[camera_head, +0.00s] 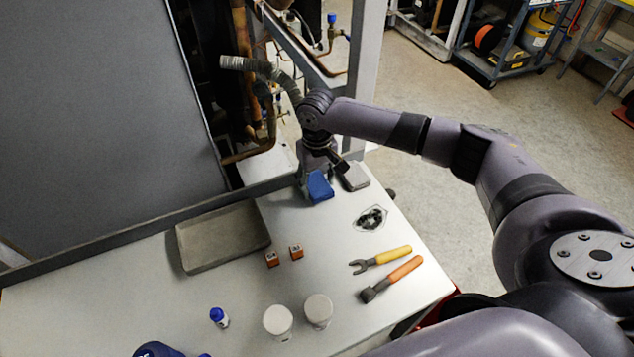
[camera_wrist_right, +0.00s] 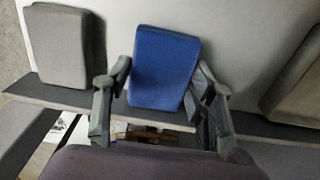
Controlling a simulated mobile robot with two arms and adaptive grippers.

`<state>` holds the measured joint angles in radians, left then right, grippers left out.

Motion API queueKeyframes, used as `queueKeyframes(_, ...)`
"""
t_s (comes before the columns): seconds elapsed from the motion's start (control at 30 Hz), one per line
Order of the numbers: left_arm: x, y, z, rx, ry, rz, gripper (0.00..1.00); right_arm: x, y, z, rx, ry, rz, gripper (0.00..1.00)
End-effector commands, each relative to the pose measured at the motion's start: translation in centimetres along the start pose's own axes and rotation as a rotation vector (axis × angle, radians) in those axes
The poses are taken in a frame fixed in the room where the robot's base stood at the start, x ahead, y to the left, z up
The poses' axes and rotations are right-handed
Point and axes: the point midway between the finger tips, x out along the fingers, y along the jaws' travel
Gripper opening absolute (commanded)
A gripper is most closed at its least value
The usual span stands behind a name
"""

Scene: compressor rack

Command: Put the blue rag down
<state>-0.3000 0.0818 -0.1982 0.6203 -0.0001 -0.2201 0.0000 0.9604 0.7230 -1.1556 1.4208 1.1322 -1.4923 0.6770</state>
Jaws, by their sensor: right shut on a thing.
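The blue rag (camera_head: 319,187) is a folded block at the far end of the white table in the head view. My right gripper (camera_head: 316,172) is shut on it, and the fingers sit on both sides of it. In the right wrist view the blue rag (camera_wrist_right: 163,68) is between the two fingertips of the right gripper (camera_wrist_right: 160,92). The rag is at or just above the table top; I cannot tell if it touches. A grey folded rag (camera_head: 354,177) lies just right of it, apart from it, and shows at left in the wrist view (camera_wrist_right: 58,47). My left gripper is not seen.
A grey tray (camera_head: 222,237) lies to the left. Two small orange boxes (camera_head: 284,255), a bag of dark parts (camera_head: 371,218), a wrench (camera_head: 381,260), an orange-handled tool (camera_head: 391,279) and white jars (camera_head: 278,322) are nearer.

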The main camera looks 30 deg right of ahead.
Motion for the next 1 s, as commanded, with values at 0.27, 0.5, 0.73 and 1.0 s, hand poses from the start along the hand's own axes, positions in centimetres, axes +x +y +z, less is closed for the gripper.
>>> queueKeyframes(0.27, -0.2, 0.0, 0.0, 0.000, 0.000, 0.000, 0.71, 1.3, 0.0, 0.0, 0.000, 0.001, 0.000, 0.25)
queueKeyframes(0.5, -0.3, 0.1, 0.0, 0.000, 0.000, 0.001, 0.71, 1.6, -0.1, 0.0, 0.001, 0.000, -0.001, 0.25)
queueKeyframes(0.73, -0.2, 0.2, 0.0, 0.001, 0.000, 0.002, 0.71, 1.6, 0.0, 0.0, 0.000, 0.001, -0.001, 0.66)
queueKeyframes(1.0, -0.2, 0.3, 0.0, 0.002, 0.000, 0.004, 0.71, 1.5, 0.0, 0.0, 0.000, 0.001, 0.000, 0.71)
